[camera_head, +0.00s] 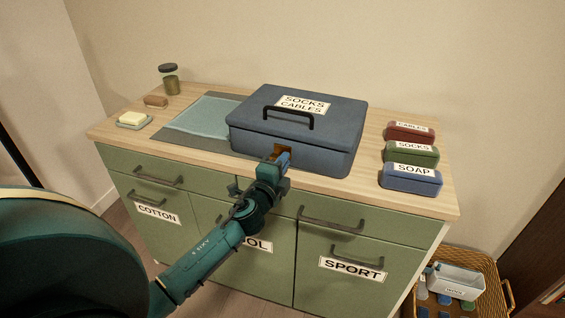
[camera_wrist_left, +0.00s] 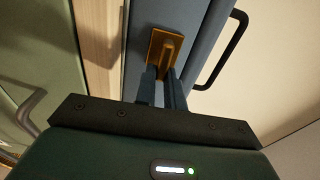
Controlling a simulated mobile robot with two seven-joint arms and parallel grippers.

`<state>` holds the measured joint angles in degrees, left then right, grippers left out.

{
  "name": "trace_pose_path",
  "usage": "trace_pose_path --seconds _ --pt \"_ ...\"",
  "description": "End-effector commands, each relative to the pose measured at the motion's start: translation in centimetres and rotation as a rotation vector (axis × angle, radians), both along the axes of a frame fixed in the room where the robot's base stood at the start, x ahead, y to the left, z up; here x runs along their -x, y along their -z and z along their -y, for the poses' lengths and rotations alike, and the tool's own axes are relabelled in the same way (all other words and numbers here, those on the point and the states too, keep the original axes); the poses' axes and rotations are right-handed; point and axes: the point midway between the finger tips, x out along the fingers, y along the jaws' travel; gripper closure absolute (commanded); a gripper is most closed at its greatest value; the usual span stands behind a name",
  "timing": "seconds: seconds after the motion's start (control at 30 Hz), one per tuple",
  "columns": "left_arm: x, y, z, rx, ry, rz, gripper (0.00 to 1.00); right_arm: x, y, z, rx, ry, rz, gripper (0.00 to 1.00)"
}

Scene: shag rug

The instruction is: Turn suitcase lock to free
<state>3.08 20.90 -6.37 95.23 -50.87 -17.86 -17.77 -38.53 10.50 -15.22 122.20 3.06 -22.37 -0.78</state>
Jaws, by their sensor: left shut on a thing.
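A closed blue-grey suitcase (camera_head: 340,138) labelled "SOCKS CABLES" stands on the wooden dresser top, with a dark handle (camera_head: 288,116) on its lid. Its brass lock (camera_wrist_left: 164,48) is on the front face; in the head view my gripper partly covers it. My left gripper (camera_head: 278,158) reaches the front of the suitcase. In the left wrist view its two blue-grey fingers (camera_wrist_left: 162,82) are closed around the raised knob of the lock. My right gripper is in neither view.
Red, green and blue labelled pouches (camera_head: 411,178) lie at the right of the top. A blue cloth (camera_head: 207,115), soap dish (camera_head: 134,121), brush (camera_head: 155,102) and jar (camera_head: 170,82) are at the left. Drawer handles (camera_head: 331,220) stick out below. A wicker basket (camera_head: 490,291) is at the floor right.

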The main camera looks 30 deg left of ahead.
Motion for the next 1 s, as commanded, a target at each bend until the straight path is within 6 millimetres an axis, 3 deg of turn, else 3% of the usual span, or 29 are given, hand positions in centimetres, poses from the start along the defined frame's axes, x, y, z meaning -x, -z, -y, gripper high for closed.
trace_pose_path --seconds 0.57,0.6,0.8,1.0 --pt "0.01 0.10 0.02 -0.035 0.001 -0.006 1.00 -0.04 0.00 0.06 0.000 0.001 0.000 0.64" --pt "0.01 0.10 0.02 -0.035 0.001 -0.006 0.88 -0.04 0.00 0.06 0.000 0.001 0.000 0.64" --pt "0.01 0.10 0.01 -0.032 0.001 -0.006 0.71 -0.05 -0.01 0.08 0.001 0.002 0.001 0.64" --pt "0.01 0.09 0.00 -0.033 0.000 -0.005 0.67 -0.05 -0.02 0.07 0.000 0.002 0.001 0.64"
